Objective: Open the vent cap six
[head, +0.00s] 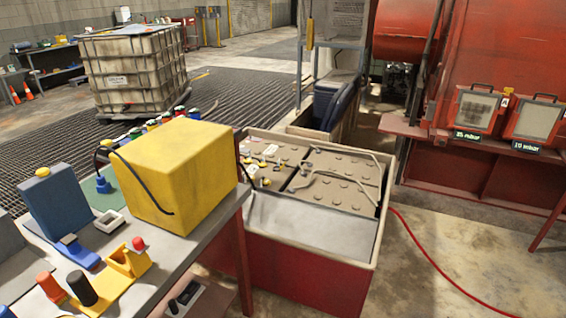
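A red battery box (300,272) with a pale rim stands in the middle of the head view. Batteries with dusty brown tops sit in its far part. The right battery top (335,178) carries rows of small round brownish vent caps and pale cables. The left battery top (270,163) carries several small light, yellow and pinkish caps or pieces. I cannot tell which one is vent cap six, nor whether any cap is open; they are too small to read. My gripper is not in view.
A grey workbench (200,243) at the left holds a yellow block (174,172), a blue box (58,202) and small tools. A red hose (430,256) lies on the floor at right. Red machinery (510,55) stands behind it. A caged tank (135,70) stands farther back.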

